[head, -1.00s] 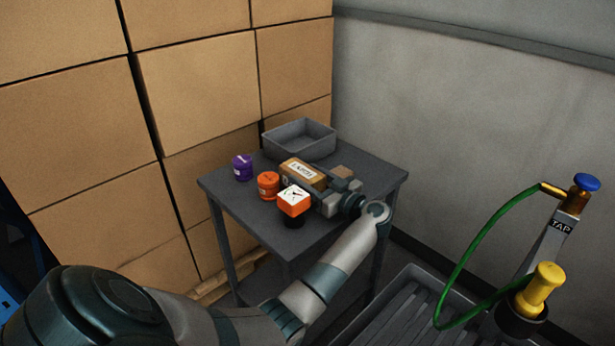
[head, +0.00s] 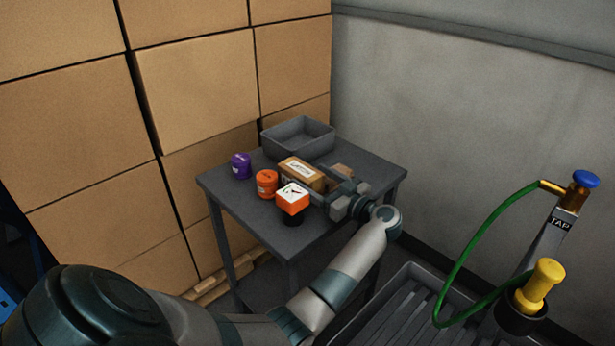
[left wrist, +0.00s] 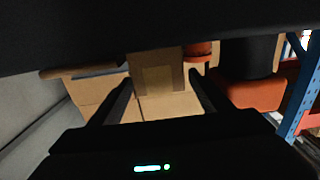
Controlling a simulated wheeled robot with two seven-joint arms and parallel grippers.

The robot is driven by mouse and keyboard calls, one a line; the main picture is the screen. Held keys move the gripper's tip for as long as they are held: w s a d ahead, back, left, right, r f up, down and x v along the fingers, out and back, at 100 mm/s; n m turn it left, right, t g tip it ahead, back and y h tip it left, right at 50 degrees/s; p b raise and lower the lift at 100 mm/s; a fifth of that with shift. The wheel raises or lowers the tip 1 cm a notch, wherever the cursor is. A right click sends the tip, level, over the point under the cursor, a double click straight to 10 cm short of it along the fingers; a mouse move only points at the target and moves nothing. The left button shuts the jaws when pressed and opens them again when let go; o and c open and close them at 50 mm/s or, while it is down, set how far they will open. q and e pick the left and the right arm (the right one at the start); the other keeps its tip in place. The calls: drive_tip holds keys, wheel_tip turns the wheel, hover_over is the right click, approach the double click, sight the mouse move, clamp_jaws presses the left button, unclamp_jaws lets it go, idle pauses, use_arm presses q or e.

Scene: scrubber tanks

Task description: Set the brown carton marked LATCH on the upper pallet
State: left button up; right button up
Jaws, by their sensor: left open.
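The brown carton (head: 301,171) with a white label lies on the grey table, its print too small to read for certain. In the left wrist view a brown carton (left wrist: 158,78) shows beyond and between the fingertips. My left gripper (head: 333,187) is open at the carton's right end, fingers pointing at it; in the left wrist view the two fingers (left wrist: 161,84) stand apart. I cannot tell whether the fingers overlap the carton's end. My right gripper is not in view. I cannot make out an upper pallet.
A grey bin (head: 298,138) is behind. Stacked large boxes (head: 80,110) border the left; a tap (head: 566,215) stands right.

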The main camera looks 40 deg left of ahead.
use_arm(q)
drive_tip(key=d, duration=0.5)
drive_tip(key=d+b, duration=0.1)
drive_tip(key=d, duration=0.2)
drive_tip(key=shift+s+d, duration=0.15)
drive_tip(key=shift+s, duration=0.2)
drive_tip(key=shift+d, duration=0.35)
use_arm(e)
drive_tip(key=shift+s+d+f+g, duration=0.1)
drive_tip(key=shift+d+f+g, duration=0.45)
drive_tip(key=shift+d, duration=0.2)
